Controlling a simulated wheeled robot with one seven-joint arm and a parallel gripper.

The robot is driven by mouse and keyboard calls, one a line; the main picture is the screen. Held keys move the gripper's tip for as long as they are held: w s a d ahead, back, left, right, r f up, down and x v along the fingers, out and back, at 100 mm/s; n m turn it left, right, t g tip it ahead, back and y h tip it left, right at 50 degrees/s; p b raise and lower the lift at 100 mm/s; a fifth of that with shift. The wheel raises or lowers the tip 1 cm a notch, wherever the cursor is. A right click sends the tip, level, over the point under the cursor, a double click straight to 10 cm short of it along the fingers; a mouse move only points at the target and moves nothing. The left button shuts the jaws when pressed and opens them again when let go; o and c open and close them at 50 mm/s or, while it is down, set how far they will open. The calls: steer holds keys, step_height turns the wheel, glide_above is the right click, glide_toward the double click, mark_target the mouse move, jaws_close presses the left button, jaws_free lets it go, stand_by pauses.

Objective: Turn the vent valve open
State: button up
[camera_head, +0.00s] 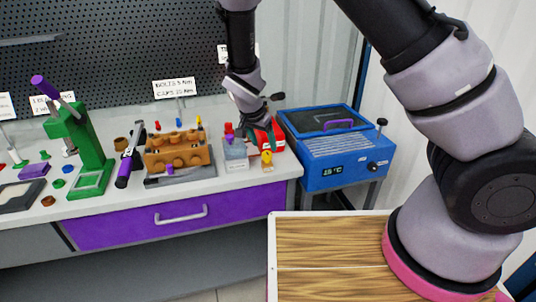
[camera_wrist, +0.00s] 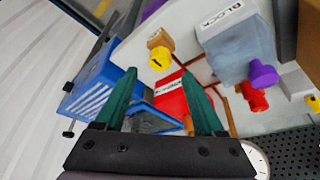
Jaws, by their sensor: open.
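My gripper (camera_wrist: 158,72) is open and empty, its two green fingers spread over a red box with a white label (camera_wrist: 172,103) in the wrist view. In the head view my gripper (camera_head: 269,135) is above the same red box (camera_head: 278,134), near the bench's right end. A grey block labelled BLOCK (camera_wrist: 238,45) stands beside it, with a purple knob (camera_wrist: 262,75) and a red knob (camera_wrist: 252,98). A small block with a yellow knob (camera_wrist: 159,60) is beyond the fingertips. No label names the vent valve, so I cannot tell which part it is. Fingers hide part of the red box.
A blue heater-like unit (camera_head: 335,150) stands right of the bench. A brown block with holes (camera_head: 178,150), a purple-handled tool (camera_head: 124,170) and a green press (camera_head: 85,145) stand to the left. A perforated panel (camera_head: 120,50) rises behind. A wooden-topped surface (camera_head: 325,245) is in front.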

mark_target(267, 153)
steer(key=x, duration=0.6)
steer(key=shift+f, duration=0.2)
steer(key=shift+c, duration=0.3)
jaws_close()
